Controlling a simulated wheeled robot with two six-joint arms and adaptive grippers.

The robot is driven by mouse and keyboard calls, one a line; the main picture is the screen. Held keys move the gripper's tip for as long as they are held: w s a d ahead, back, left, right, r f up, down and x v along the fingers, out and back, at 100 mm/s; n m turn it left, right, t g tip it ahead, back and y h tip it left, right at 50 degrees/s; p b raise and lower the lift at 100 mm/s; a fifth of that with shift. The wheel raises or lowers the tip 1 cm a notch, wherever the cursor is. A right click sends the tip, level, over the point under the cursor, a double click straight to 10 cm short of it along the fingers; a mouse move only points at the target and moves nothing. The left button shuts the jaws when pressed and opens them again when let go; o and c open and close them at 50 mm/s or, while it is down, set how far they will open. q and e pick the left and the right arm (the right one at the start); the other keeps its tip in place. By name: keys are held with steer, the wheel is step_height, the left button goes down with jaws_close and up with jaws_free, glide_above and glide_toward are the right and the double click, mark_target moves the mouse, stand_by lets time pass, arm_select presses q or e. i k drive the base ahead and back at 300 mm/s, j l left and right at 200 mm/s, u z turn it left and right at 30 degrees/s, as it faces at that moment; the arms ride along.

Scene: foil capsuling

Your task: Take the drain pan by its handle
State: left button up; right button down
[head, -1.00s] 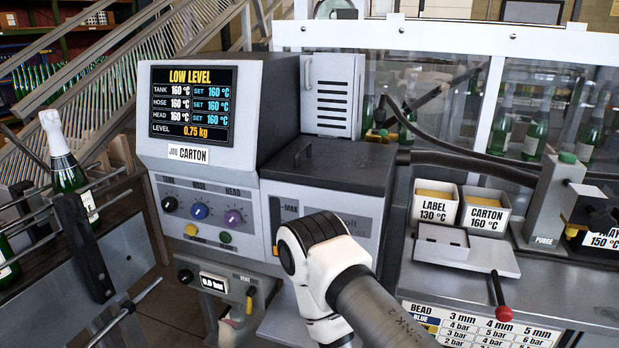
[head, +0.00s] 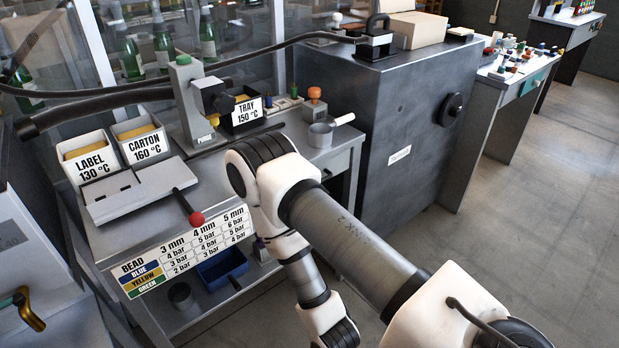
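A small round grey pan (head: 321,134) with a pale handle (head: 343,119) sticking out to the upper right stands on the right end of the steel bench; it looks like the drain pan. My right arm crosses the middle of the head view in front of the bench, bending down towards the bottom edge. Its elbow is just below and left of the pan, with no contact that I can make out. My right gripper is below the picture edge. My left gripper is not in view.
Label and carton bins (head: 86,159), a purge block (head: 192,100) and a red-knobbed lever (head: 196,218) stand left of the pan. A tall grey cabinet (head: 400,110) rises to its right. A blue bin (head: 222,268) sits on the lower shelf. The floor at right is clear.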

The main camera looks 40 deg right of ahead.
mark_target(222, 269)
steer(key=z, duration=0.65)
steer(key=i+l, duration=0.1)
steer(key=l, duration=0.35)
steer(key=i+l, duration=0.15)
steer(key=l, duration=0.3)
steer(key=i+l, duration=0.1)
steer(key=l, duration=0.35)
steer(key=i+l+u, duration=0.1)
steer(key=l, duration=0.35)
steer(key=i+l, duration=0.15)
steer(key=l, duration=0.3)
